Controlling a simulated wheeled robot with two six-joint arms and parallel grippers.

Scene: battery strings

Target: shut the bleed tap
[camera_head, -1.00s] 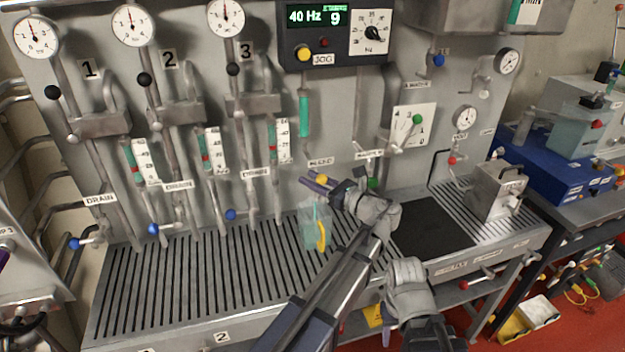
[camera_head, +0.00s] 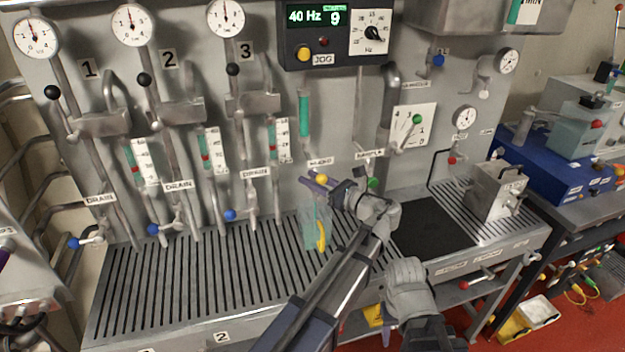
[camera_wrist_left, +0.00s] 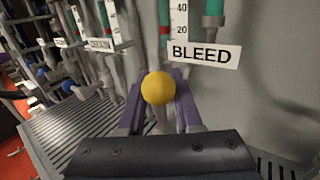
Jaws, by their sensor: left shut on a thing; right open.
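The bleed tap's yellow ball knob (camera_wrist_left: 158,88) sits between the purple fingers of my left gripper (camera_wrist_left: 156,98) in the left wrist view, below the BLEED label (camera_wrist_left: 205,54). In the head view the yellow knob (camera_head: 321,179) shows at the fingertips of my left gripper (camera_head: 318,181), which is shut on it. The tap's body is mostly hidden behind the gripper. My right gripper (camera_head: 388,325) is low at the front, apart from the tap, its fingers partly hidden by its wrist.
A jug with a yellow handle (camera_head: 321,236) stands on the slatted drain tray (camera_head: 190,290) just below the left gripper. A green knob (camera_head: 373,183) is close to the right of the gripper. Blue drain knobs (camera_head: 230,215) lie to the left.

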